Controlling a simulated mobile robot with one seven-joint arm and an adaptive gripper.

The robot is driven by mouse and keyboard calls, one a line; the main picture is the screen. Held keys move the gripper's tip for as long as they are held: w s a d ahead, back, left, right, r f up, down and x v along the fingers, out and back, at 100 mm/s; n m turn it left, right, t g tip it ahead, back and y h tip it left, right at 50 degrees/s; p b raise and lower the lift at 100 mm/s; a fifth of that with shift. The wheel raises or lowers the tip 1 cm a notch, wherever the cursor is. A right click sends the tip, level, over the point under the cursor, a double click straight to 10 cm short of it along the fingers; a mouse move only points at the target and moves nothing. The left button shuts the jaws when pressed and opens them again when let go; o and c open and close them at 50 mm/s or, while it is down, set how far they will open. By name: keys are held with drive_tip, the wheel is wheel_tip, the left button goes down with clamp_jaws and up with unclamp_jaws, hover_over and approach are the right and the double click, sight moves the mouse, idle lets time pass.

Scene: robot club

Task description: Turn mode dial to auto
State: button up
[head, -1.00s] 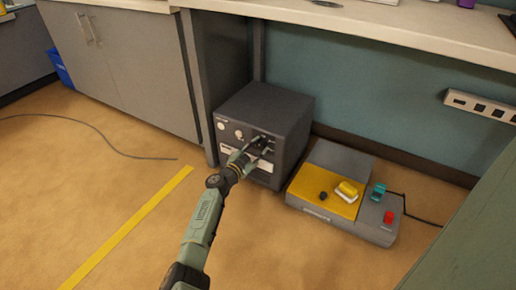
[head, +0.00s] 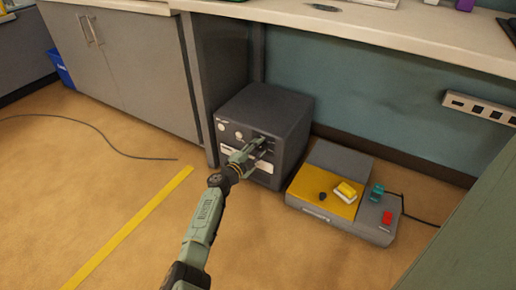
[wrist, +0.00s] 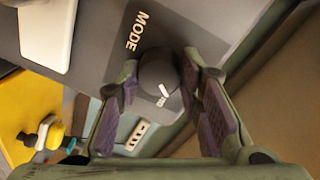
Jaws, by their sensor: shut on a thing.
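A dark grey box (head: 278,108) stands on the floor under the bench. My gripper (head: 262,146) is at the right part of its front panel. In the wrist view, the round black mode dial (wrist: 158,72) sits between the fingers of my gripper (wrist: 160,84), which is shut on it. A white pointer mark shows on the dial, toward the lower edge in that view. Small white lettering by the mark is too blurred to read. The white word MODE (wrist: 138,30) is printed on the panel beside the dial. In the head view, my gripper hides the dial.
A low grey device with a yellow top (head: 325,190), a teal part and a red button (head: 388,217) lies right of the box. A grey cabinet (head: 135,75) is on the left, the bench top above. A power strip (head: 482,107) is on the wall.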

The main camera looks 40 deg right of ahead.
drive_tip(key=shift+m, duration=2.1)
drive_tip(key=o, duration=1.2)
drive_tip(key=shift+v, duration=3.75)
drive_tip(key=shift+s+r, duration=0.1)
drive_tip(key=shift+r, duration=0.05)
